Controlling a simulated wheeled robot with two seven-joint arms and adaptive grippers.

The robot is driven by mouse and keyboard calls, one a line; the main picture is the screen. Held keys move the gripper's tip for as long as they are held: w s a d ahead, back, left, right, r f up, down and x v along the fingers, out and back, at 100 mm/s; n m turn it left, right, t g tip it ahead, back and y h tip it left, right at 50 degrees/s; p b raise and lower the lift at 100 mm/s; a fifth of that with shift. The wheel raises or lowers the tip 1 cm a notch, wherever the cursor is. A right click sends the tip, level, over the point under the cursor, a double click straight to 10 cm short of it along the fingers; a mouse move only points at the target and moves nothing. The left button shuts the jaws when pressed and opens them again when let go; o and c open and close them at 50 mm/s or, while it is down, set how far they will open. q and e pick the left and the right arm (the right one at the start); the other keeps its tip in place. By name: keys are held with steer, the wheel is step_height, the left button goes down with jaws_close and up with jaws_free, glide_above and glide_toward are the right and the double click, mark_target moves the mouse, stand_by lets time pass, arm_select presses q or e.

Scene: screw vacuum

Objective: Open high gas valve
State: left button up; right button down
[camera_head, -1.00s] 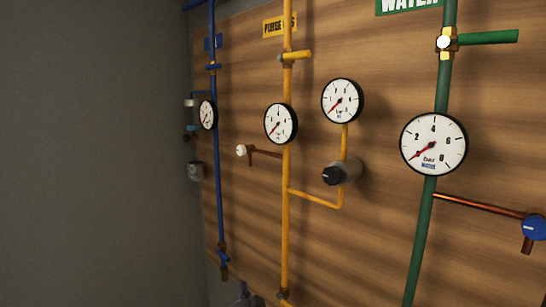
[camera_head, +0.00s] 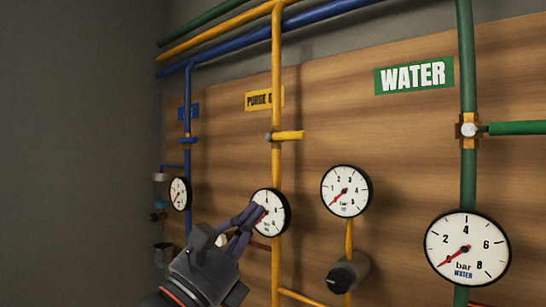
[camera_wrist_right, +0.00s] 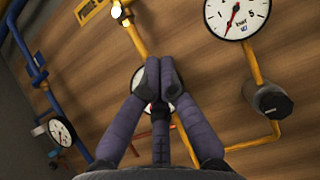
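In the head view, a yellow valve handle (camera_head: 288,136) juts to the right from the vertical yellow pipe (camera_head: 277,80), below a yellow label (camera_head: 262,99) reading "PURGE G", partly hidden by the pipe. My right gripper (camera_head: 257,213) is lower, in front of a round gauge (camera_head: 276,222) on that pipe, and covers part of its dial. In the right wrist view my right gripper's fingers (camera_wrist_right: 153,70) meet at their tips, with nothing visible between them. It is apart from the yellow handle. My left gripper is not in view.
A second gauge (camera_head: 345,191) and a black knob (camera_head: 342,280) are right of the yellow pipe. The green water pipe (camera_head: 467,80) has a green handle (camera_head: 517,128) and a large gauge (camera_head: 467,248). A blue pipe (camera_head: 188,110) with a small gauge (camera_head: 180,193) stands left.

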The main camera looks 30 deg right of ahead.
mark_target(285, 136)
stand_by(0.3)
steer(key=a+r+p+x, duration=0.1)
steer(key=p+x, duration=0.3)
steer(key=x, duration=0.8)
steer(key=shift+r, duration=0.85)
